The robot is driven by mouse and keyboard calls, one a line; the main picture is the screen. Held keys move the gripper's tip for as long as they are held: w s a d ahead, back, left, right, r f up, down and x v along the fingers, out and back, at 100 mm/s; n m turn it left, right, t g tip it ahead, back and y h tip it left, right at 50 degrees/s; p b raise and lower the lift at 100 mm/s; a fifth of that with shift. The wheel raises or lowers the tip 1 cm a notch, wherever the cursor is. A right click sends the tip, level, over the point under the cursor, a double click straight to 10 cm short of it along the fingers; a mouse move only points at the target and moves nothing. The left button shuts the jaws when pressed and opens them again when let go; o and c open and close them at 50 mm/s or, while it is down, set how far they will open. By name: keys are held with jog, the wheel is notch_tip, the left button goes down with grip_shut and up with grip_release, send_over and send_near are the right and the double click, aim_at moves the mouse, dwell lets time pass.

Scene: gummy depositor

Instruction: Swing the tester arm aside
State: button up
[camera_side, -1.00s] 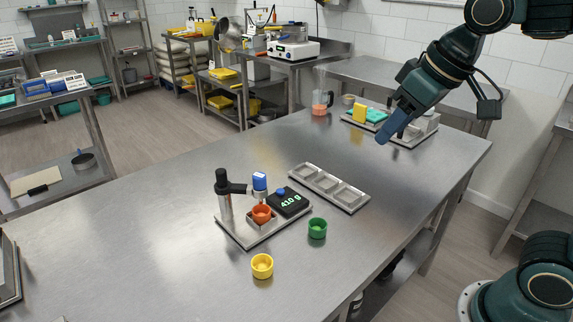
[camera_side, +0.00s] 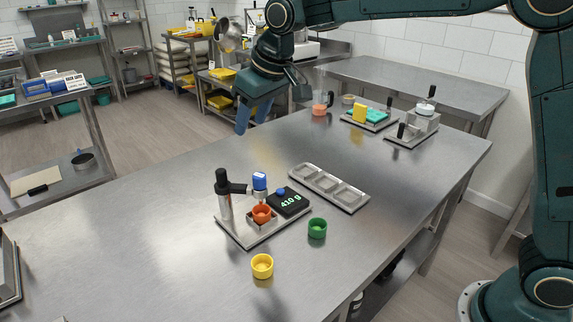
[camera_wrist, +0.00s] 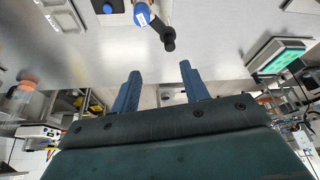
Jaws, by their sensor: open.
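The tester (camera_side: 230,187) stands on a metal base plate (camera_side: 237,231) in the middle of the table. Its black arm reaches right from an upright post to a blue-topped head (camera_side: 260,181) above a red cup (camera_side: 262,213). A black display (camera_side: 290,202) beside it reads 410 g. The wrist view shows the blue head (camera_wrist: 142,16) and the black post top (camera_wrist: 168,42) ahead of my fingers. My gripper (camera_side: 252,128) is open and empty, above the table and behind the tester, clear of it. In the wrist view its two blue fingers (camera_wrist: 162,85) are apart.
A green cup (camera_side: 317,228) and a yellow cup (camera_side: 262,266) stand in front of the tester. An empty metal mould tray (camera_side: 330,187) lies to its right. A beaker (camera_side: 320,105) and other equipment stand at the back.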

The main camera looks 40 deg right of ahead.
aim_at(221, 171)
jog(key=w+a+f, duration=0.2)
jog(key=w, duration=0.1)
jog(key=shift+a+f, duration=0.15)
jog(key=shift+a, duration=0.15)
jog(key=shift+w, duration=0.1)
jog(key=x, duration=1.3)
jog(key=shift+f, duration=0.35)
jog(key=shift+c, duration=0.5)
grip_shut()
